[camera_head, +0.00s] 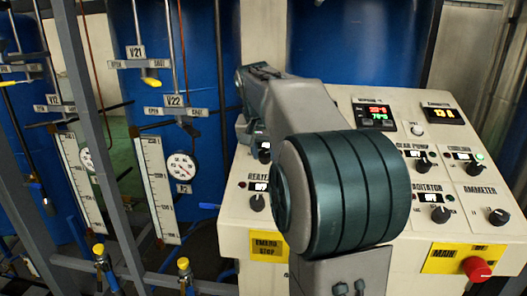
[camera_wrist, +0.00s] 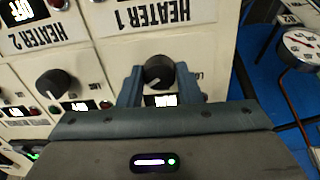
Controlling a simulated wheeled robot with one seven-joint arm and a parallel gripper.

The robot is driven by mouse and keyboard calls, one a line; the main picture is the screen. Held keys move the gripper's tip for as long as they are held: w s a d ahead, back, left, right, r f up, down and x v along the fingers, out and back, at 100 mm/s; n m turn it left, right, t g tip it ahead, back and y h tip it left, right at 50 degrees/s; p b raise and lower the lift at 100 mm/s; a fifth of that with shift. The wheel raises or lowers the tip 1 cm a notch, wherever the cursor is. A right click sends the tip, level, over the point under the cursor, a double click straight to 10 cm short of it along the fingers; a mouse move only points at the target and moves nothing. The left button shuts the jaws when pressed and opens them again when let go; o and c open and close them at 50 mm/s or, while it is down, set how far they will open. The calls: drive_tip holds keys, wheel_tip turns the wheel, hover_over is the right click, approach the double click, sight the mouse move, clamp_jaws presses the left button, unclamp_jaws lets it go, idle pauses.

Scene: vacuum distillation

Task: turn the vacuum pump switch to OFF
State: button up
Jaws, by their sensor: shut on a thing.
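In the wrist view, seen upside down, my gripper (camera_wrist: 158,84) has its two blue fingers shut on the sides of a round black knob (camera_wrist: 158,70) on the cream panel. The HEATER 1 label is just above this knob in that picture. The held knob's own label is hidden behind my gripper, so its name cannot be read. A lit white display (camera_wrist: 160,100) between the fingers is partly covered and hard to read. In the head view my arm hides the fingertips and much of the panel's left half.
The panel (camera_head: 470,235) carries other knobs and displays, including an ammeter knob (camera_head: 499,216) and a red button (camera_head: 477,269). In the wrist view, a HEATER 2 knob column (camera_wrist: 51,83) is to the left. Pipes and a gauge (camera_head: 181,165) stand left of the panel.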

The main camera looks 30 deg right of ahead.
drive_tip(key=shift+n, duration=0.3)
drive_tip(key=n+p, duration=0.1)
drive_tip(key=n, duration=0.4)
drive_tip(key=shift+r+n, duration=0.1)
drive_tip(key=shift+n, duration=0.3)
drive_tip(key=n+p, duration=0.1)
drive_tip(key=n, duration=0.4)
drive_tip(key=o, duration=1)
drive_tip(key=shift+c, duration=0.2)
drive_tip(key=v, duration=1.3)
drive_tip(key=shift+s+r, duration=0.3)
